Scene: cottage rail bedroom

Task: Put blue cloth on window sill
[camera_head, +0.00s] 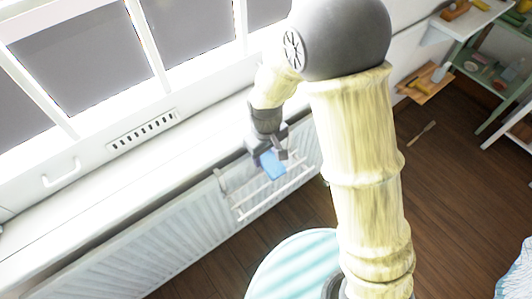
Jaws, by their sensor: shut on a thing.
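The blue cloth (271,164) hangs at my gripper (268,155), which is shut on it. The gripper and cloth appear in front of the radiator, near the top of the white rail rack. The window sill (120,165) is a long white ledge below the window, to the left of my gripper. The visible part of the sill is bare. My own arm covers part of the view to the right of the gripper and hides some of the wall. The fingertips are small and partly hidden by the cloth.
A white rail rack (240,212) hangs on the ribbed white radiator (150,243) below the sill. A white window handle (62,174) and a vent grille (143,130) are on the window frame. Shelves (492,75) stand at the upper right. Brown wooden floor (450,190) is mostly clear.

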